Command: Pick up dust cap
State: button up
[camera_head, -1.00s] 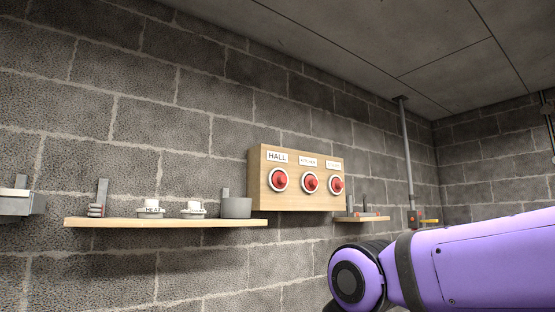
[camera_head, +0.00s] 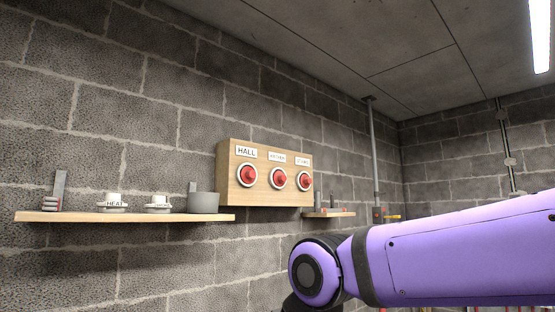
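Three red round pieces sit in white rings on the front of a wooden box (camera_head: 232,199) on the wall. They are the left one (camera_head: 247,175) under the label HALL, the middle one (camera_head: 279,179) and the right one (camera_head: 305,181). They look like caps, but I cannot tell which piece is the dust cap. My gripper is out of view. Only my purple arm shows at the lower right, below and right of the box, apart from it in the picture.
A wooden shelf (camera_head: 80,217) at left holds stacked grey rings (camera_head: 50,204), a white piece marked HEAT (camera_head: 112,203), another white piece (camera_head: 158,204) and a grey cup (camera_head: 203,203). A smaller shelf (camera_head: 328,214) right of the box holds small items. A vertical pipe (camera_head: 374,150) stands beyond.

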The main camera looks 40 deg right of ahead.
aim_at(304, 182)
jog(key=z, duration=1.25)
jog(key=u, duration=0.4)
jog(key=i+l+u, duration=0.45)
jog(key=l, duration=0.2)
jog(key=i+l+u, duration=0.2)
jog(key=l, duration=0.2)
